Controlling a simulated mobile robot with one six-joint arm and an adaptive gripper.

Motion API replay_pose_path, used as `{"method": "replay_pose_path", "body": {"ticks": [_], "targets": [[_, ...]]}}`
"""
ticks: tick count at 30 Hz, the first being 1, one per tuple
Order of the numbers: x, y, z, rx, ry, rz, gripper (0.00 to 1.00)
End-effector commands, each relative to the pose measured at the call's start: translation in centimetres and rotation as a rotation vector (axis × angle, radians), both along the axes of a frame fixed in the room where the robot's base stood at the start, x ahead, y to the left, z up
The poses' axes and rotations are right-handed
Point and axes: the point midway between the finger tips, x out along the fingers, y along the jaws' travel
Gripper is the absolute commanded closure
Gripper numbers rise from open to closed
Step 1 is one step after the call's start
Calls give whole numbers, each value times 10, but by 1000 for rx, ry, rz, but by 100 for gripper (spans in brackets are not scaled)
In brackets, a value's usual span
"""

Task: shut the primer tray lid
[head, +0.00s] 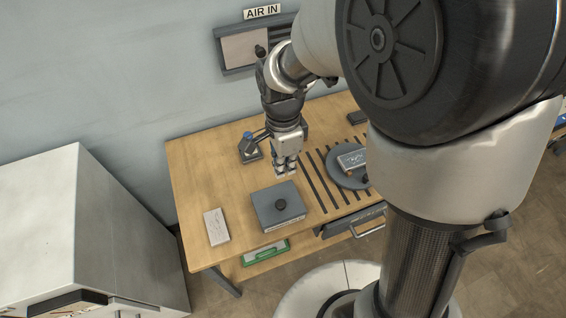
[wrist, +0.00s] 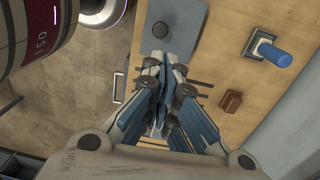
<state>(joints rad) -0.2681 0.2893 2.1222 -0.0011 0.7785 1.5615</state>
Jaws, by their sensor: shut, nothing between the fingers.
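A dark grey box (head: 277,203) with a black round knob on its flat top and a pale label on its front edge stands near the table's front; I take it for the primer tray. Its top looks flat, and I cannot tell whether the lid is fully shut. In the wrist view the grey top (wrist: 180,22) and its knob show beyond the fingers. My gripper (head: 286,170) points down over the table, behind the box and apart from it. In the wrist view my gripper (wrist: 165,70) is shut with nothing held.
A blue-topped fixture (head: 249,148) stands left of my gripper. A round grey plate (head: 345,182) carrying a pale part is at right, beside dark table strips. A white card (head: 216,226) lies at left. A brown block (wrist: 231,101) shows in the wrist view. An AIR IN panel (head: 240,47) is on the wall.

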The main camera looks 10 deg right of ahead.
Motion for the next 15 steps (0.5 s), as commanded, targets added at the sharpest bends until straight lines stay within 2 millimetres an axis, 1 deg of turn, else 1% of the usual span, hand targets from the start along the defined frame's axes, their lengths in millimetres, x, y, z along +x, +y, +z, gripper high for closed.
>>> {"method": "replay_pose_path", "body": {"ticks": [5, 9, 15], "targets": [[-3, -1, -30, -1, 5, 0, 100], [-4, -1, -61, -1, 5, 1, 100], [-6, -2, -102, -1, 4, 1, 100]]}}
